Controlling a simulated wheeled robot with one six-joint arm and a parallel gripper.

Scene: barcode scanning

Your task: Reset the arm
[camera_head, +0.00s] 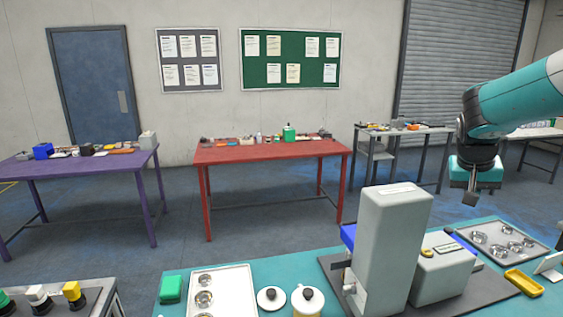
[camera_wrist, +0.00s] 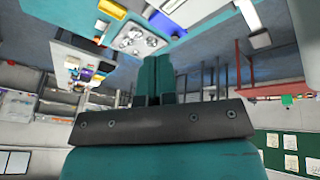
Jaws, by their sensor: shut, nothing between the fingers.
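My gripper (camera_head: 471,190) hangs at the right in the head view, at the end of my teal and black arm. It is above the back right of the teal table (camera_head: 178,284), apart from everything on it. In the wrist view its two fingers (camera_wrist: 158,98) are together with nothing between them. The wrist view is tilted, with the table at its upper left.
A tall grey machine (camera_head: 392,245) stands on the teal table, left of my gripper. A tray of metal parts (camera_head: 540,255) and a yellow dish (camera_head: 524,283) lie at the right. A red table (camera_head: 270,152) and a purple table (camera_head: 75,168) stand behind. The air around my gripper looks clear.

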